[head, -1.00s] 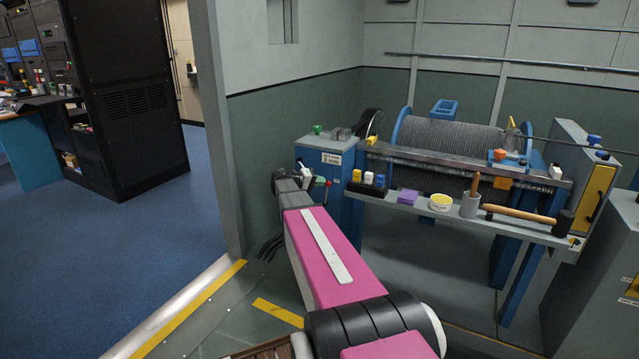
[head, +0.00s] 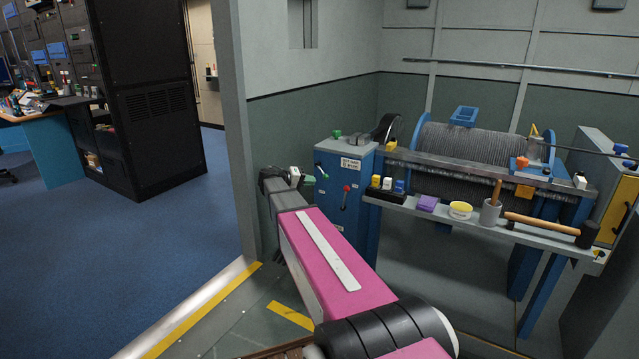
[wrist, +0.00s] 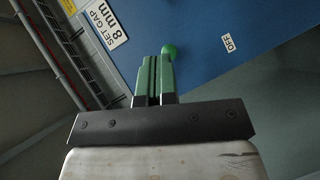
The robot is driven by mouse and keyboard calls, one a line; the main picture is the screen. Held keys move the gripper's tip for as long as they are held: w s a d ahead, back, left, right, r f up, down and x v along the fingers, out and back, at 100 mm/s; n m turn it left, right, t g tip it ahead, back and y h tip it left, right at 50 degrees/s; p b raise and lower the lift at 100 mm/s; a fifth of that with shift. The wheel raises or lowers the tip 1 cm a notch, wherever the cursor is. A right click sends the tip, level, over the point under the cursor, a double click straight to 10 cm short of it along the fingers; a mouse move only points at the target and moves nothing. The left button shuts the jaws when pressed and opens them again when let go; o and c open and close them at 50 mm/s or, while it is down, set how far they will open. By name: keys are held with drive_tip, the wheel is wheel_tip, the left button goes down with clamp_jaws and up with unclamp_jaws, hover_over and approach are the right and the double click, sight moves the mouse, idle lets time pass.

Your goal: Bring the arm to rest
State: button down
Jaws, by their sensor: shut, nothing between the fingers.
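My arm (head: 325,255), pink and grey, reaches from the bottom of the head view towards the blue console box (head: 350,215). My gripper (head: 310,179) is at its end, left of the box front, small in this view. In the wrist view the two green fingers of my gripper (wrist: 154,68) lie side by side, shut and empty. A green ball knob (wrist: 169,51) shows just past the fingertips; I cannot tell the gap between them. A red-knobbed lever (head: 346,189) stands on the box front, clear of the gripper.
The label plate (wrist: 104,22) reads "SET GAP 8 mm". A door post (head: 238,130) stands close left of the gripper.

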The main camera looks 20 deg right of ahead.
drive_tip(key=shift+a+r, duration=0.1)
drive_tip(key=shift+a, duration=0.35)
drive_tip(key=s+a+f+n+y, duration=0.1)
drive_tip(key=s+a+f+y, duration=0.6)
drive_tip(key=s, duration=0.7)
drive_tip(key=s+a+f+n+y, duration=0.2)
drive_tip(key=s+a+f+y, duration=0.6)
drive_tip(key=s+a+f, duration=0.3)
wheel_tip(320, 180, down, 2)
drive_tip(key=s, duration=0.3)
drive_tip(key=shift+a+f, duration=0.15)
drive_tip(key=shift+a, duration=0.05)
drive_tip(key=shift+d, duration=0.15)
